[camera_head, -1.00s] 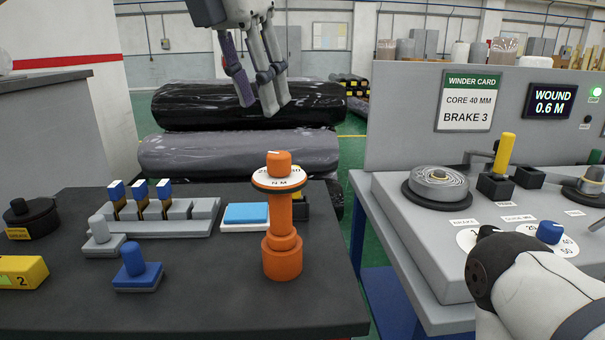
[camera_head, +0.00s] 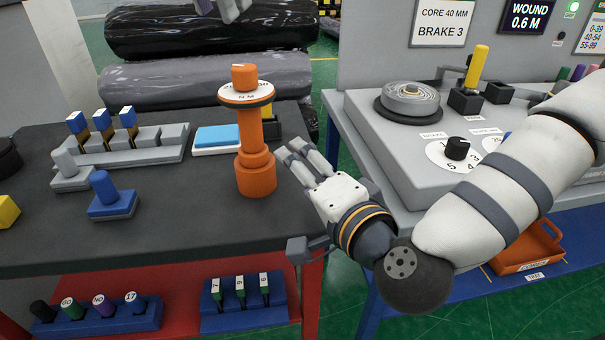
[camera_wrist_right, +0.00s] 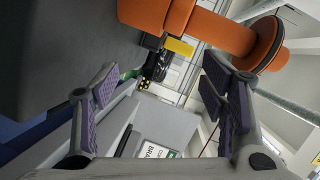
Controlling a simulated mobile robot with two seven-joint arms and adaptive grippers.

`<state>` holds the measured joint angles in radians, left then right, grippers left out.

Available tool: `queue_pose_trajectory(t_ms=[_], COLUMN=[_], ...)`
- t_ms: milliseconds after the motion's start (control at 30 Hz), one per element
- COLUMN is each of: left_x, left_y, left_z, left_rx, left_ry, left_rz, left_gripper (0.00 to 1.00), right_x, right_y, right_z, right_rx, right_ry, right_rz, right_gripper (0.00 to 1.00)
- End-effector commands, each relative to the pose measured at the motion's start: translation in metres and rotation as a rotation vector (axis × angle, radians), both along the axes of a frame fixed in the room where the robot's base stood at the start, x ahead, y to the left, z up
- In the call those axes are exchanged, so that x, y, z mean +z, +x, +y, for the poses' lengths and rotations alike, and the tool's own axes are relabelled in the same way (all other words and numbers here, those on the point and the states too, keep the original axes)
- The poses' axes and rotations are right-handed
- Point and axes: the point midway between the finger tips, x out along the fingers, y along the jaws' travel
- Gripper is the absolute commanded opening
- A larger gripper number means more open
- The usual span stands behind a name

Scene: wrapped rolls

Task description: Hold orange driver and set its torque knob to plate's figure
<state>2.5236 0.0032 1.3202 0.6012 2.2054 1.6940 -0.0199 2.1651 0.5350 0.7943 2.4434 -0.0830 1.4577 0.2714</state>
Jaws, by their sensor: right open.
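The orange driver (camera_head: 255,170) stands upright on the dark bench. Its orange torque knob (camera_head: 244,77) tops a white dial ring (camera_head: 246,94) marked N M; its figures are too small to read. My right gripper (camera_head: 298,152) is open and empty, just right of the driver's lower body and apart from it. In the right wrist view the driver (camera_wrist_right: 215,27) lies across the top, beyond the spread fingers (camera_wrist_right: 160,90). My left gripper (camera_head: 222,9) shows only its fingertips at the top edge, behind the driver. No plate with a torque figure can be read.
A blue-topped block (camera_head: 217,137) and a grey rack (camera_head: 145,143) stand left of the driver. A blue knob block (camera_head: 112,200) is nearer. The winder console (camera_head: 400,160) is at the right, with a card (camera_head: 442,22) reading core 40 mm, brake 3.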

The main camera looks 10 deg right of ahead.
Motion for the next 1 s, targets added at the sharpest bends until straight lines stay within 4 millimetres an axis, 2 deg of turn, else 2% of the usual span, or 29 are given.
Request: queue_pose_trajectory(t_ms=[100,300,433,533,633,1000], left_x=[0.0,0.0,0.0,0.0,0.0,0.0], left_y=[0.0,0.0,0.0,0.0,0.0,0.0], left_z=[0.0,0.0,0.0,0.0,0.0,0.0], left_rx=[0.0,0.0,0.0,0.0,0.0,0.0], left_ry=[0.0,0.0,0.0,0.0,0.0,0.0], left_rz=[0.0,0.0,0.0,0.0,0.0,0.0], left_gripper=[0.33,0.33,0.33,0.33,0.33,0.33], right_x=[0.023,0.024,0.019,0.017,0.017,0.017], right_y=[0.016,0.001,-0.011,-0.013,-0.001,0.069], right_z=[-0.054,-0.009,0.003,0.009,0.018,0.064], right_rx=[-0.194,0.177,0.324,0.371,0.377,0.374], right_ry=[-0.286,-0.79,-0.991,-1.055,-1.063,-1.057], right_rz=[-0.142,-0.478,-0.623,-0.671,-0.681,-0.675], right_gripper=[0.66,0.66,0.66,0.66,0.66,0.66])
